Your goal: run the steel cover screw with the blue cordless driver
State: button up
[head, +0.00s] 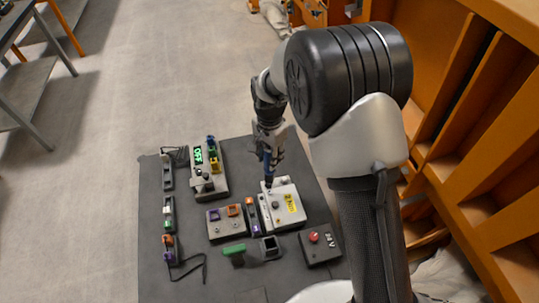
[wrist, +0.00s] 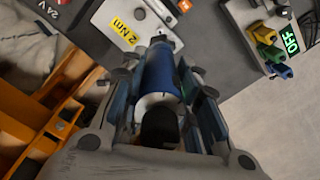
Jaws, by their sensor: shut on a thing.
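The blue cordless driver (wrist: 160,72) is held between the fingers of my gripper (wrist: 165,85) in the wrist view. In the head view my gripper (head: 268,140) points down over the mat, with the driver (head: 268,163) below it. The driver's tip is over or on the light grey cover box (head: 295,213) with the yellow "2 Nm" label (head: 291,203). The label also shows in the wrist view (wrist: 125,32). The steel cover screw cannot be made out; the driver's nose hides the spot beneath it, and contact cannot be told.
The dark board (head: 190,285) carries a grey block with a green "OFF" display (head: 198,155), a box with purple and orange sockets (head: 226,221), a "24 V" box with a red button (head: 318,245) and a green-topped part (head: 234,249). Orange shelving (head: 480,150) stands at the right.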

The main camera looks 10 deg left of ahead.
jog(key=shift+f, duration=0.1)
jog(key=shift+f+b, duration=1.8)
jog(key=shift+f, duration=0.9)
jog(key=shift+s+f+b, duration=0.1)
jog(key=shift+f+b, duration=0.35)
jog(key=shift+f, duration=0.3)
